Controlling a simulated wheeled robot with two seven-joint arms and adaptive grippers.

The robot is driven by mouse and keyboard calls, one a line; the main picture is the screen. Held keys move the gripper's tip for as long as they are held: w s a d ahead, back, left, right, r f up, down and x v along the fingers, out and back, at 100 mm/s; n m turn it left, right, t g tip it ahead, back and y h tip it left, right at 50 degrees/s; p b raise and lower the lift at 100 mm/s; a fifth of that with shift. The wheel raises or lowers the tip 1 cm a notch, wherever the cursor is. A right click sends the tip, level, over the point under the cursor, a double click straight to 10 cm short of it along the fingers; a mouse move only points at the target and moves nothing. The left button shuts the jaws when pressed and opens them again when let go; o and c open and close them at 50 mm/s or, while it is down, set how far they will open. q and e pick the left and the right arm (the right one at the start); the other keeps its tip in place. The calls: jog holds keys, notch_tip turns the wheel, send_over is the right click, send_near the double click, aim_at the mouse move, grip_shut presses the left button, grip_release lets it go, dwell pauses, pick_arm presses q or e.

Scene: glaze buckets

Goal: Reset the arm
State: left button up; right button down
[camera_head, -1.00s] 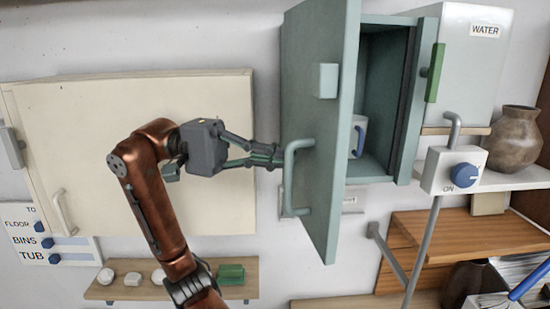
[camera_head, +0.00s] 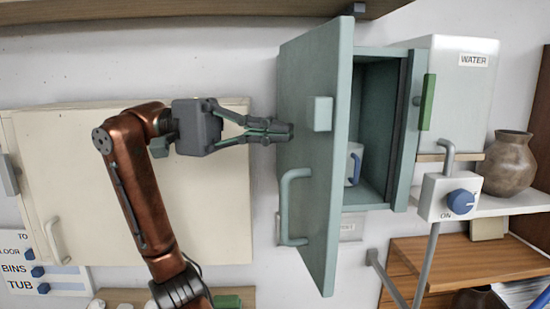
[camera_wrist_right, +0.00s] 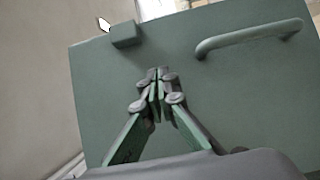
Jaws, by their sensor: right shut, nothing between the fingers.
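My right gripper (camera_head: 282,132) is shut and empty. In the head view its fingertips are just left of the open teal cabinet door (camera_head: 318,180), near the door's left edge; I cannot tell whether they touch. In the right wrist view the shut fingertips (camera_wrist_right: 157,76) show in front of the door's face (camera_wrist_right: 230,95). The door handle (camera_head: 286,205) is below the fingers in the head view, and to their right in the wrist view (camera_wrist_right: 250,38). My left gripper is not in view.
The teal cabinet (camera_head: 375,130) stands open, with a white item with a blue handle (camera_head: 356,166) inside. A white water box (camera_head: 460,95), a valve with a blue knob (camera_head: 461,201) and a brown vase (camera_head: 508,165) are to the right. A closed cream cabinet (camera_head: 80,190) is behind my arm.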

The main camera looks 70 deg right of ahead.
jog(key=shift+r, duration=0.4)
jog(key=shift+f, duration=0.15)
send_near(308, 192)
jog(key=s, duration=0.4)
jog(key=shift+s+f, duration=0.1)
jog(key=shift+s, duration=0.4)
